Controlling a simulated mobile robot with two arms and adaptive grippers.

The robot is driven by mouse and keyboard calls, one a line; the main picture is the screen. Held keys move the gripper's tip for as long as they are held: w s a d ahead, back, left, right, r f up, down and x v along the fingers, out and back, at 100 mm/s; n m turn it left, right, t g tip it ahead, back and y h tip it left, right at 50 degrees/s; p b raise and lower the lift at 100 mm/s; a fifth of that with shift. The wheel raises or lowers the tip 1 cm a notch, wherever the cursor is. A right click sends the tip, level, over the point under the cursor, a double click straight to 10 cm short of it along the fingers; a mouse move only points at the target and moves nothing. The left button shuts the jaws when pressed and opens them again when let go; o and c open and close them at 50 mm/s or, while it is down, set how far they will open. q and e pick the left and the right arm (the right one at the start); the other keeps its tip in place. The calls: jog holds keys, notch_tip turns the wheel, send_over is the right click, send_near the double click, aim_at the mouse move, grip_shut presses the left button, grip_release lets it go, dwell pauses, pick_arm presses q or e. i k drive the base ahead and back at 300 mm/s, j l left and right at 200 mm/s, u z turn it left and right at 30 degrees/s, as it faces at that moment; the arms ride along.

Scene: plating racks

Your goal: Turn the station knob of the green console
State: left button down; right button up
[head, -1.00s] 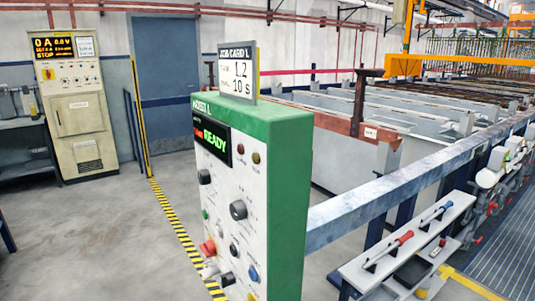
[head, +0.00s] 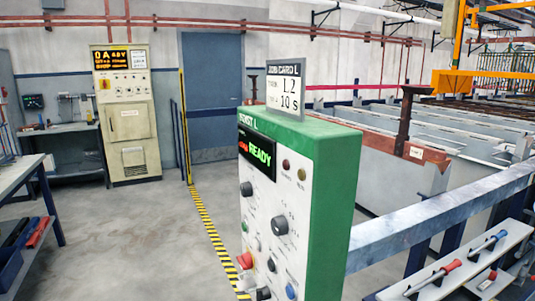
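The green console (head: 333,200) stands in the middle, its pale front panel turned to the left. A large dark knob with a light pointer (head: 280,225) sits mid-panel with marks around it. A smaller black knob (head: 246,188) is at the panel's left edge. Small black knobs, a red button (head: 245,260) and a blue button (head: 291,291) are lower down. The labels are too small to tell which knob is the station knob. The display (head: 258,153) reads READY in green beside red text. Neither of my grippers is in view.
A tool shelf (head: 455,275) is at lower right. A workbench (head: 25,178) is at left. The floor left of the console is clear.

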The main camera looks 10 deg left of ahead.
aim_at(246, 188)
jog(key=i+j+z, duration=0.2)
jog(key=j, duration=0.4)
jog(key=j+z, duration=0.15)
jog(key=j, duration=0.5)
